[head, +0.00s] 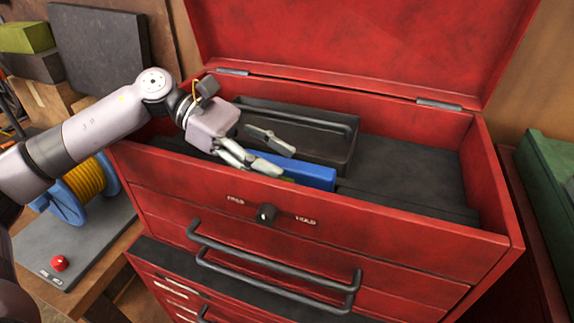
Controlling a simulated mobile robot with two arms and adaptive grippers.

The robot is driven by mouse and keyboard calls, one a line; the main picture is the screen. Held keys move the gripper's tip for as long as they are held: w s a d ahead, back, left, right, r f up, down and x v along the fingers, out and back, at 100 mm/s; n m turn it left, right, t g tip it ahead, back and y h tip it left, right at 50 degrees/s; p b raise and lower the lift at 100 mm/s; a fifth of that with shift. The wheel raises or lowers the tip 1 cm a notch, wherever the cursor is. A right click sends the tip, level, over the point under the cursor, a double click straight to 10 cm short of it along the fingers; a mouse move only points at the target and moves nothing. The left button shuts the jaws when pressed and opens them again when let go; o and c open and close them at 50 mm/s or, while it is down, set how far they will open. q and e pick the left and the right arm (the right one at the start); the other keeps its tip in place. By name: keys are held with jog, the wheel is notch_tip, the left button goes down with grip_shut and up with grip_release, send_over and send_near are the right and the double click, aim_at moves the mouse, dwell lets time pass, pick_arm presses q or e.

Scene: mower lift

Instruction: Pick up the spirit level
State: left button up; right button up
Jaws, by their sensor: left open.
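The blue spirit level (313,175) lies in the open top compartment of the red tool chest (400,215), just behind the front wall. A small green patch shows near its middle, and its left part is hidden by my gripper and the chest wall. My left gripper (281,160) is open above the level, with its fingers pointing right and down. I cannot tell whether the fingers touch the level. My right gripper is not in view.
A dark tray (340,120) stands behind the level. The black liner (410,170) to the right is bare. The raised red lid (350,45) stands at the back. A blue cable reel (68,203) and a red button (59,263) are at the left. A green case (550,180) is at the right.

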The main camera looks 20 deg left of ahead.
pick_arm(q)
jog(key=shift+a, duration=0.1)
jog(key=shift+c, duration=0.5)
grip_shut()
